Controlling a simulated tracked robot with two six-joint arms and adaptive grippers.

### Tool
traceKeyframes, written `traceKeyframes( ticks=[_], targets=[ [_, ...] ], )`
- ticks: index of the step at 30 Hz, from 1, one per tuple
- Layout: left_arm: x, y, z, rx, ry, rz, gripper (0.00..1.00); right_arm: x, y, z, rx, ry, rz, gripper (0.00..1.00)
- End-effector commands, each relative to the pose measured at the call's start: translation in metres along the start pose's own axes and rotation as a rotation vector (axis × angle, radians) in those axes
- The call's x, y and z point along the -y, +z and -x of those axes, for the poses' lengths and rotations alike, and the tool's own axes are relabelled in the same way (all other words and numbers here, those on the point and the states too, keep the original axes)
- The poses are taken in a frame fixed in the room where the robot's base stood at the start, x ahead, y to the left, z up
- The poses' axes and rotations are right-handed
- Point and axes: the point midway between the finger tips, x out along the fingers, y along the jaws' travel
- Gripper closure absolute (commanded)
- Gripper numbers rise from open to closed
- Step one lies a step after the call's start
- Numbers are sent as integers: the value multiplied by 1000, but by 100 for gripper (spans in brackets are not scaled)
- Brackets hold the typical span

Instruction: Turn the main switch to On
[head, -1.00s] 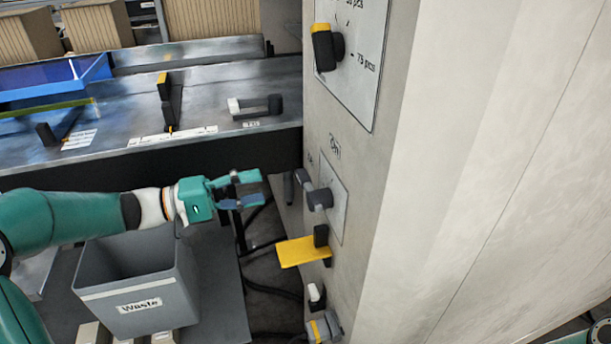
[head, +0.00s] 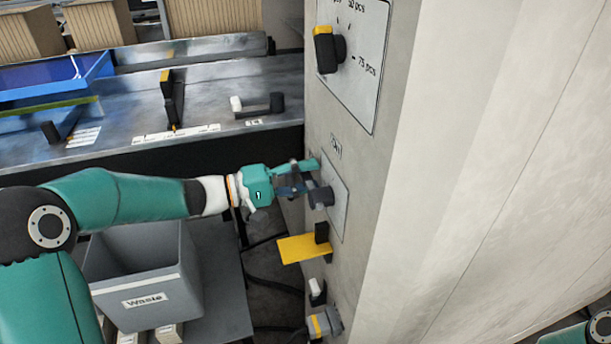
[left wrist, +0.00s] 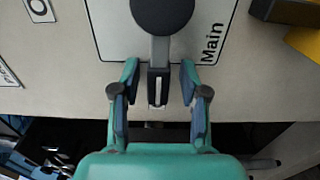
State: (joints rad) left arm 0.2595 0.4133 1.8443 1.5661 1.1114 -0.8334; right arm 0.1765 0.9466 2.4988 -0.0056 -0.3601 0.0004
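The main switch (head: 322,197) is a dark round knob with a grey lever on a pale plate on the cabinet's side. In the left wrist view the knob (left wrist: 162,14) has its lever (left wrist: 158,72) pointing down toward my gripper, beside the word "Main" on the plate. My left gripper (head: 312,178) is at the switch. In the left wrist view its two fingers (left wrist: 160,98) are open on either side of the lever's end, with a gap visible on both sides. My right gripper is not in view.
A yellow plate (head: 303,249) with a black block sticks out just below the switch. A yellow-tipped selector knob (head: 327,48) is above it on the cabinet (head: 350,150). A grey waste bin (head: 150,270) stands below my left arm. Cables lie on the floor.

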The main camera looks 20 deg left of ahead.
Motion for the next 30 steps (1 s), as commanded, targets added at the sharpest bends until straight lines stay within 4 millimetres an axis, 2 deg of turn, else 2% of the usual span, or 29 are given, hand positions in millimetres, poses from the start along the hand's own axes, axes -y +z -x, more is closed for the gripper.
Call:
traceKeyframes(
  ticks=[1, 7, 20, 26, 30],
  targets=[
    [0, 0, 0, 0, 0, 0, 68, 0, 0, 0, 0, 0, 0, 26],
    [0, 0, 0, 0, 0, 0, 100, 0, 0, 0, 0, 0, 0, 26],
    [2, 0, 0, 1, -3, -7, 100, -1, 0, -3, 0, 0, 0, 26],
    [2, 0, 0, 0, -3, -58, 100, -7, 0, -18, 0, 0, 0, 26],
    [1, 1, 1, 0, -3, -130, 100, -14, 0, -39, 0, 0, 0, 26]
  ],
)
